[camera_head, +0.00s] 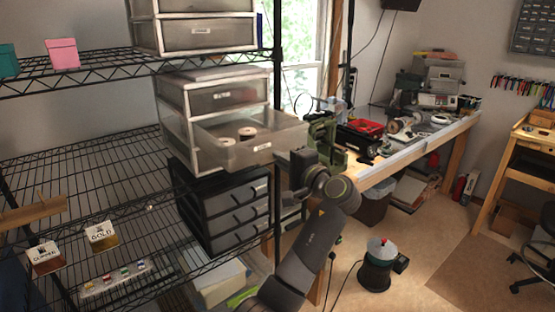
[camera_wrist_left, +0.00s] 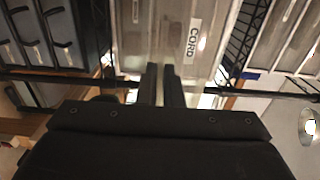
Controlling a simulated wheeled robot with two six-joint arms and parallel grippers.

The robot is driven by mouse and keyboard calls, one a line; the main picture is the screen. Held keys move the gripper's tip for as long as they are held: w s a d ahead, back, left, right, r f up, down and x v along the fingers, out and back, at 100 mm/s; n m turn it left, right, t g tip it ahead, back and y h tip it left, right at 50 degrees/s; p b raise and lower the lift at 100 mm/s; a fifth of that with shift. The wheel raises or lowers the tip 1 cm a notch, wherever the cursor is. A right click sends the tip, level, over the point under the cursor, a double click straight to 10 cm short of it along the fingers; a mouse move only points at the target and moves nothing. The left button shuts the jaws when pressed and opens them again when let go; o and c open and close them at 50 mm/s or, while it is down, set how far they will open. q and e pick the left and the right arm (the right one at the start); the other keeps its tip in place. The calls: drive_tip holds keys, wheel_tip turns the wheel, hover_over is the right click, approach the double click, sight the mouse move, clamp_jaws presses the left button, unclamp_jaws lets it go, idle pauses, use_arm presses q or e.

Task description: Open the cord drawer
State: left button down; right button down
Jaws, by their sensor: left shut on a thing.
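The cord drawer (camera_head: 222,128) is a clear plastic drawer in the lower part of a white-framed unit on the wire shelf. It is pulled well out, and spools (camera_head: 247,133) show inside it. In the left wrist view its front bears the CORD label (camera_wrist_left: 193,41). My left gripper (camera_head: 284,164) is at the drawer's front. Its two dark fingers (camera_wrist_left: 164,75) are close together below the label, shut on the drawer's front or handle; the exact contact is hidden. My right gripper is not in view.
A closed drawer (camera_head: 228,95) is above the cord drawer, and a black drawer unit (camera_head: 222,206) is below. A workbench with a red box (camera_head: 361,133) and tools stands to the right. A bucket-like container (camera_head: 376,272) is on the floor, with free floor around it.

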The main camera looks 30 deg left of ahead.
use_arm(q)
drive_tip(key=shift+s+d, duration=0.15)
drive_tip(key=shift+d, duration=0.2)
drive_tip(key=c, duration=1.6)
unclamp_jaws()
drive_tip(key=shift+c, duration=0.2)
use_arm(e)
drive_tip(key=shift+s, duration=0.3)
